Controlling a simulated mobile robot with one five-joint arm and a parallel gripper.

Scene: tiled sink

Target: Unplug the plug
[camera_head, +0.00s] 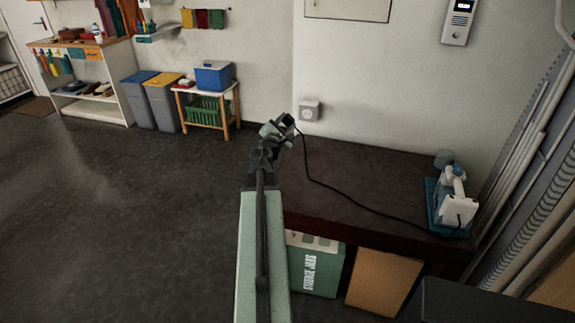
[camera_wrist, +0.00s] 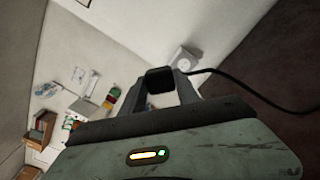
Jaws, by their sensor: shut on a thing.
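The black plug (camera_wrist: 160,80) is between the fingers of my gripper (camera_wrist: 172,86), which is shut on it. In the head view the plug (camera_head: 288,120) shows at the tip of my gripper (camera_head: 281,126). The wall socket (camera_head: 309,111) is a light grey box low on the wall, just right of the plug. The socket also shows in the wrist view (camera_wrist: 184,60), with the plug apart from it. A black cord (camera_head: 345,193) runs from the plug over the dark table to a white and blue appliance (camera_head: 458,205) at the right.
The dark brown table (camera_head: 375,175) stands against the wall, its top mostly clear. A green box (camera_head: 316,268) and a brown board (camera_head: 384,280) are below the table. Open floor (camera_head: 150,220) lies to the left.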

